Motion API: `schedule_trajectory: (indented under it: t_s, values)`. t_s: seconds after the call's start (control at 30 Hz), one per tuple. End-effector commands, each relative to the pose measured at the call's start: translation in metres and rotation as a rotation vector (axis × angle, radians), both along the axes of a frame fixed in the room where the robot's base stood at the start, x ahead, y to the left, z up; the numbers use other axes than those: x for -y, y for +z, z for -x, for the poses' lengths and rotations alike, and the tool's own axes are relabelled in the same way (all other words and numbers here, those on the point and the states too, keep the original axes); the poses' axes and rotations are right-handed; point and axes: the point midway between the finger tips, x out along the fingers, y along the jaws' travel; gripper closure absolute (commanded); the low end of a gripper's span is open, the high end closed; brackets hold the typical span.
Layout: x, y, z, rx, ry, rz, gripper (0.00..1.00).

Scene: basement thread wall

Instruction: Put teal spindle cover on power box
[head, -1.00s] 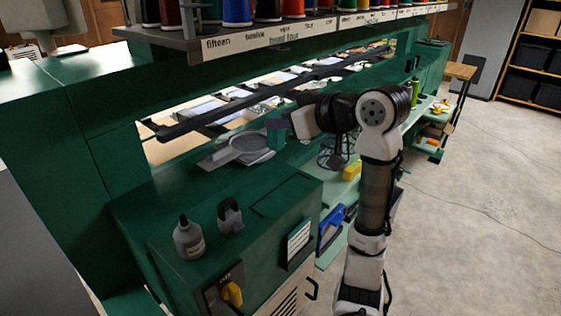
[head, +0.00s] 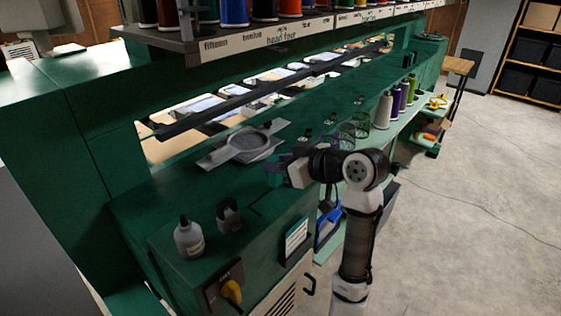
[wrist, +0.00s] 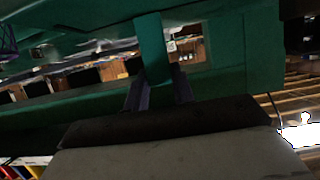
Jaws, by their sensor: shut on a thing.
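My gripper (head: 284,171) is shut on the teal spindle cover (head: 273,178). In the wrist view the cover (wrist: 151,50) stands as a teal upright strip between the two dark fingers (wrist: 158,88). The power box (head: 215,266) is the green cabinet at the front left, with a yellow rotary switch (head: 231,291) on its face. In the head view the cover is near the far right end of the box top. I cannot tell whether it touches the surface. My wrist hides part of the cover.
A white bottle (head: 188,239) and a grey padlock-shaped item (head: 228,214) stand on the box top. A grey round hoop frame (head: 248,145) lies behind. Thread cones (head: 382,110) stand on the shelf at right. The front middle of the box top is clear.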

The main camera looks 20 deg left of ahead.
Motion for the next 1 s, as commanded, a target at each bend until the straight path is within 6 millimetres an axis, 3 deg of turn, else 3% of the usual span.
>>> schedule_trajectory:
  t_s: [0.17, 0.2, 0.37, 0.73, 1.0]
  values:
    - [0.0, -0.004, 0.0, -0.001, 0.0, 0.0, 0.96]
    - [0.0, -0.004, 0.0, -0.001, 0.0, 0.0, 0.74]
    - [0.0, -0.003, 0.0, -0.002, 0.001, 0.0, 0.53]
    - [0.002, 0.001, 0.0, 0.0, -0.001, 0.0, 0.53]
    - [0.047, 0.019, 0.015, 0.004, -0.005, -0.001, 0.53]
